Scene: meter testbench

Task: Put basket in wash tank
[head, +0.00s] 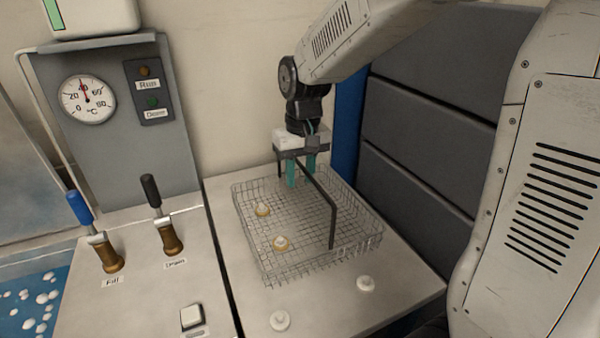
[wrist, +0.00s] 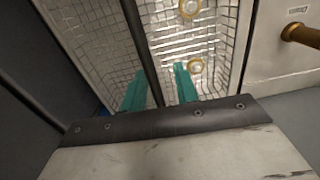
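The wire basket (head: 262,262) stands on the pale counter in the head view, its dark handle (head: 322,190) raised. Two small round parts with brass rims (head: 281,243) lie inside it. My gripper (head: 301,172) reaches down at the handle with teal fingers. In the wrist view the handle bar (wrist: 140,35) passes between the fingers (wrist: 160,85); a gap shows beside the bar, so the gripper looks open around it. The wash tank (head: 32,300) is at the lower left of the head view, with blue water and white foam, partly cut off.
Two white round parts (head: 366,284) lie on the counter (head: 330,310) in front of the basket. Left of it stand the Fill lever (head: 80,210), the Drain lever (head: 152,190) and a white button (head: 191,317). A gauge panel (head: 115,160) rises behind. Grey panels (head: 420,150) bound the right.

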